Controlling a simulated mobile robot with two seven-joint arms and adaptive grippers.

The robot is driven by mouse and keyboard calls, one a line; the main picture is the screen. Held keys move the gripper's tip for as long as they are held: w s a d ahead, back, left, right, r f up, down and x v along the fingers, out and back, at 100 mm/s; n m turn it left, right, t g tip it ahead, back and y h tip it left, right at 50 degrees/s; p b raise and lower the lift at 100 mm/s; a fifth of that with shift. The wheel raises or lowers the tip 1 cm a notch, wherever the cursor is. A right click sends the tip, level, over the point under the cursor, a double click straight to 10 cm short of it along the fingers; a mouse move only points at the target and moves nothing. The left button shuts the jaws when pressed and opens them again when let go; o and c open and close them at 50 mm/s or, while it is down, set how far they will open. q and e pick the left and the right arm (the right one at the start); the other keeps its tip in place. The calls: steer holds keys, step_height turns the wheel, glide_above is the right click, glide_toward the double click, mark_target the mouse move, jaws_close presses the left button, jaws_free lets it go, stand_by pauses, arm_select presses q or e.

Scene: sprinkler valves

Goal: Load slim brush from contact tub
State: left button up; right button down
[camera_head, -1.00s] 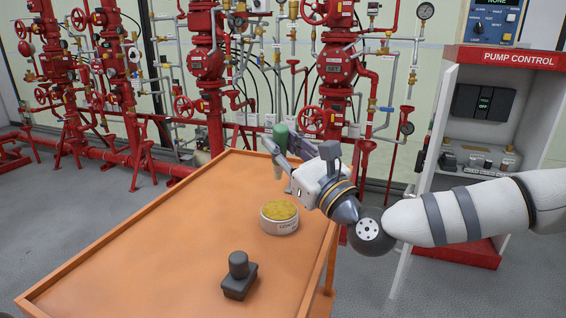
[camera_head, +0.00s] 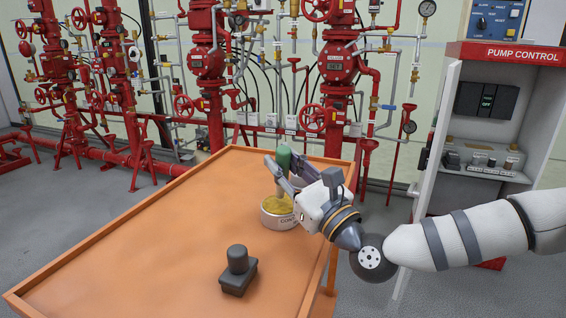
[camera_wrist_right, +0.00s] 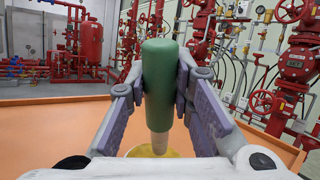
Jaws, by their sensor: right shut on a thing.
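The slim brush (camera_head: 284,157) has a green handle and a pale lower part. My right gripper (camera_head: 285,170) is shut on its handle and holds it upright over the contact tub (camera_head: 277,222). The tub is a round white container with yellow contents, standing on the orange table (camera_head: 150,235). In the right wrist view the brush (camera_wrist_right: 158,80) stands between both fingers, and its pale lower end reaches down at the yellow contents (camera_wrist_right: 150,151). I cannot tell whether the tip touches them. My gripper hides part of the tub's right side. My left gripper is not in view.
A dark block with a round knob (camera_head: 238,272) stands on the table, nearer than the tub. The table has a raised rim, and its left part is clear. Red valves and pipes (camera_head: 335,70) stand behind it. A pump control cabinet (camera_head: 490,110) is at the right.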

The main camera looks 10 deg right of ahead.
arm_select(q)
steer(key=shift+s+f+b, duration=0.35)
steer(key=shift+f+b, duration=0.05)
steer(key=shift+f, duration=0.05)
arm_select(e)
steer(key=shift+f, duration=0.65)
stand_by(0.6)
steer(key=shift+r+p, duration=1.35)
steer(key=shift+r, duration=2.3)
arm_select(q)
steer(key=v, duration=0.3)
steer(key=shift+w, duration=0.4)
arm_select(e)
steer(key=shift+f, duration=0.1)
